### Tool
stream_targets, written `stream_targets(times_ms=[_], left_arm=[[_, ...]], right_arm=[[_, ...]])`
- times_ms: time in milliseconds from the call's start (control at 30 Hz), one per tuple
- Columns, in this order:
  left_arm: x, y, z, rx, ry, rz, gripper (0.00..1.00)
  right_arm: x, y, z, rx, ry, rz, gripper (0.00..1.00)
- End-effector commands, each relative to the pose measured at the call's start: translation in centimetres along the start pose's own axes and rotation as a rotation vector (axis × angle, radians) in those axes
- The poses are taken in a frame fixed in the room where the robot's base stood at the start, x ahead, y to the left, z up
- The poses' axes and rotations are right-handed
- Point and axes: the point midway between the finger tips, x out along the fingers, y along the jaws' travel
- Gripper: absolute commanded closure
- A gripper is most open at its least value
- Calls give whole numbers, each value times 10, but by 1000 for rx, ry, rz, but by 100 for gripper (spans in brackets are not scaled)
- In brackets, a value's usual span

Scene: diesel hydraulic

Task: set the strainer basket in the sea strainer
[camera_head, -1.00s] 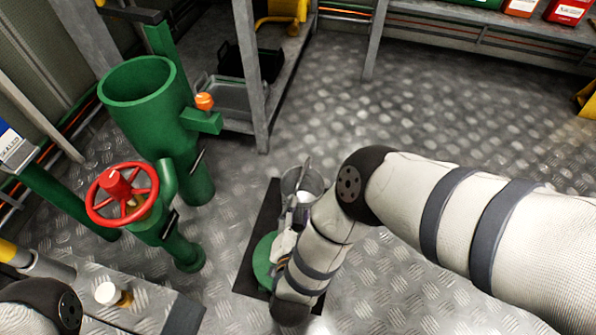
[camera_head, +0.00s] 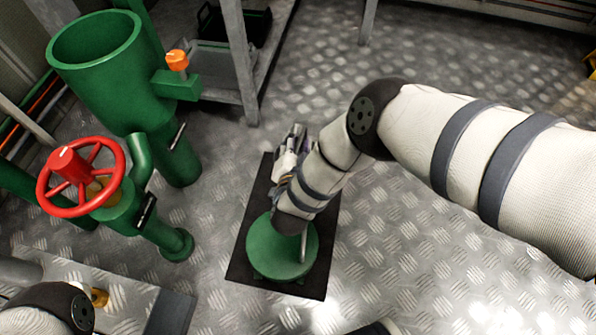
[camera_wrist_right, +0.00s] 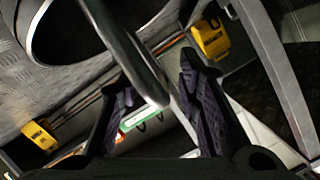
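The sea strainer is the green open-topped cylinder (camera_head: 98,62) at the upper left of the head view. Its open mouth faces up. The strainer basket is hidden behind my right arm in the head view. My right gripper (camera_head: 294,137) is over the far part of the black mat (camera_head: 262,190). Its fingers (camera_wrist_right: 160,95) stand apart, with gaps beside the bar. My left gripper is out of view.
A green round lid (camera_head: 276,246) with an upright handle lies on the mat's near part. A red handwheel (camera_head: 75,178) and an orange-knobbed valve (camera_head: 177,62) stand near the strainer. A grey shelf post (camera_head: 236,60) rises behind. Floor right of the mat is clear.

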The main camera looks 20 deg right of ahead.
Motion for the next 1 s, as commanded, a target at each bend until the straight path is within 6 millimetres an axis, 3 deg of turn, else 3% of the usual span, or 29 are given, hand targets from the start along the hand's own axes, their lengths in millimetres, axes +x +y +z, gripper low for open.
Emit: stream_targets(times_ms=[67, 233, 667, 1000], left_arm=[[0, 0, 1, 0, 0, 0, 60], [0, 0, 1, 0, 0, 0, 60], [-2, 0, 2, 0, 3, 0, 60], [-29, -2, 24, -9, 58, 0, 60]], right_arm=[[0, -1, -1, 0, 1, 0, 68], [-1, 0, 0, 0, 0, 0, 100], [-2, -4, -5, 1, 2, -2, 100], [-28, -50, -67, 5, 5, -6, 100]])
